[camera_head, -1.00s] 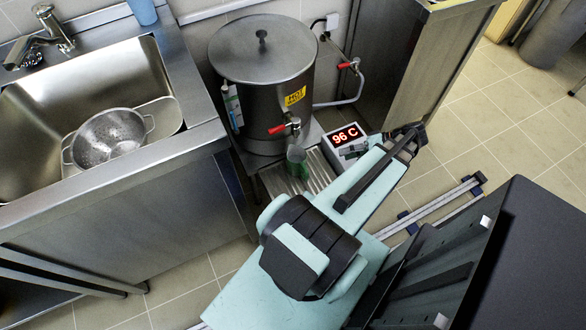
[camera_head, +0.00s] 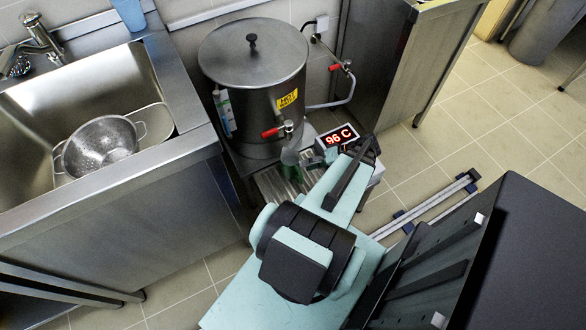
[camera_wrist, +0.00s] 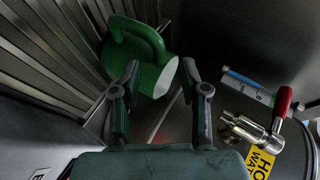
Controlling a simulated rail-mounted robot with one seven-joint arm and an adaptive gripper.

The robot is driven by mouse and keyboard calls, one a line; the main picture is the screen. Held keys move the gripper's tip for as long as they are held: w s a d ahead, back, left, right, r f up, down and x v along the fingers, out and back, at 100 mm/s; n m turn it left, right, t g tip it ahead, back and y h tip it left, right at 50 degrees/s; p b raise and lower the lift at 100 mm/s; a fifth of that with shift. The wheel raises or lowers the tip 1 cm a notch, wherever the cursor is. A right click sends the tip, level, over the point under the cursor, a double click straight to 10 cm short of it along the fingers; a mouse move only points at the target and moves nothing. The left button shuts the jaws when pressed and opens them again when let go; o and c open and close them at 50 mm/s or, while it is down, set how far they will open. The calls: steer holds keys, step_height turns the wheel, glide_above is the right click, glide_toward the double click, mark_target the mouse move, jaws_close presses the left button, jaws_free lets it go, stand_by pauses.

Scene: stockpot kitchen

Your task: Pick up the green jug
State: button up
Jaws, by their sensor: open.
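The green jug (camera_wrist: 148,62) shows in the wrist view just beyond my fingertips, its handle toward the upper middle and its pale opening facing right. It lies across the gap between the fingers, nearer the left one. My gripper (camera_wrist: 160,80) is open with nothing held. In the head view the jug (camera_head: 289,157) is small, below the tap of the steel urn (camera_head: 255,95). My arm covers the area right beside it, and my fingertips are hard to make out there.
The urn's tap with its red handle (camera_wrist: 283,102) is close on the right in the wrist view. A slatted drip tray (camera_wrist: 40,50) is at the left. A display box reading 96 C (camera_head: 338,136) stands beside the urn. A sink with a colander (camera_head: 98,147) is at the left.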

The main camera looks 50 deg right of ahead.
steer(key=x, duration=0.3)
steer(key=shift+w+f, duration=0.1)
steer(key=shift+w, duration=0.05)
jaws_close()
step_height(320, 180, up, 7)
steer(key=s+a+p, duration=0.3)
steer(key=s+a, duration=0.1)
steer(key=s, duration=0.5)
steer(key=s+a+p, duration=0.2)
steer(key=s+a, duration=0.2)
steer(key=s, duration=0.5)
steer(key=shift+a+p, duration=0.35)
steer(key=shift+p, duration=0.05)
